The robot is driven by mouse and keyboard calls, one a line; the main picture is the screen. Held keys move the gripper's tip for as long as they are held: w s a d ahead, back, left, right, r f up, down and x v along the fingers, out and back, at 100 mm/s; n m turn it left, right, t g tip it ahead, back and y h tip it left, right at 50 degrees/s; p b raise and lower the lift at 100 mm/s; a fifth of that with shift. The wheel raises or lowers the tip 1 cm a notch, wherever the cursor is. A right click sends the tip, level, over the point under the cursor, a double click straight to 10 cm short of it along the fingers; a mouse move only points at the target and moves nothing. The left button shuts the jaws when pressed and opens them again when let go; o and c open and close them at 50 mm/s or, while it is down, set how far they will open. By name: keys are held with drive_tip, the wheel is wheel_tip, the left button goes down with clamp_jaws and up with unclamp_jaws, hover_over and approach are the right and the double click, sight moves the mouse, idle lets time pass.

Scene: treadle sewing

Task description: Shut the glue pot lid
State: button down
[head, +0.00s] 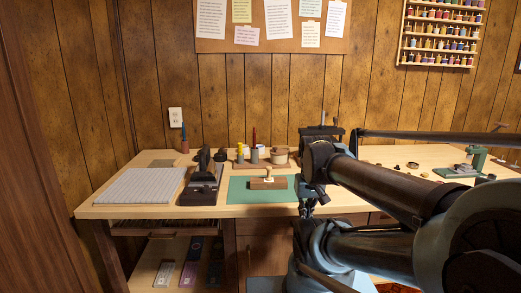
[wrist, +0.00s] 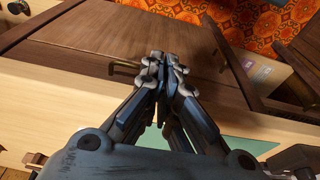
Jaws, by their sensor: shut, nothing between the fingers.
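A small pale pot with a brownish top (head: 281,157), which looks like the glue pot, stands toward the back of the desk. It is too small to tell how its lid sits. It is not seen in the wrist view. My gripper (wrist: 162,62) is shut and empty, with its fingertips together, over the wooden drawer fronts at the desk's front edge. In the head view my gripper (head: 307,207) hangs near the front edge, to the right of the green mat and in front of the pot, well apart from it.
A yellow bottle (head: 241,152) and a grey holder (head: 254,156) stand left of the pot. A wooden block with a knob (head: 268,183) sits on the green mat (head: 240,196). A dark tool (head: 200,187) and a ribbed grey board (head: 140,186) lie further left. My arm hides the desk's right middle.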

drive_tip(key=w+r, duration=0.8)
drive_tip(key=w, duration=0.1)
wheel_tip(320, 180, up, 12)
drive_tip(key=r+n+t, duration=0.1)
drive_tip(key=t, duration=0.1)
hover_over(273, 150)
drive_tip(key=x, duration=0.3)
drive_tip(key=s+x, duration=0.1)
drive_tip(key=x, duration=0.2)
drive_tip(key=s+x, duration=0.1)
drive_tip(key=x, duration=0.3)
drive_tip(key=shift+w+f, duration=0.1)
drive_tip(key=shift+f, duration=0.4)
drive_tip(key=shift+s+d+f, duration=0.1)
drive_tip(key=shift+s+f, duration=0.05)
drive_tip(key=shift+s, duration=0.8)
drive_tip(key=shift+d, duration=0.1)
drive_tip(key=shift+s+f, duration=0.2)
drive_tip(key=shift+s, duration=0.5)
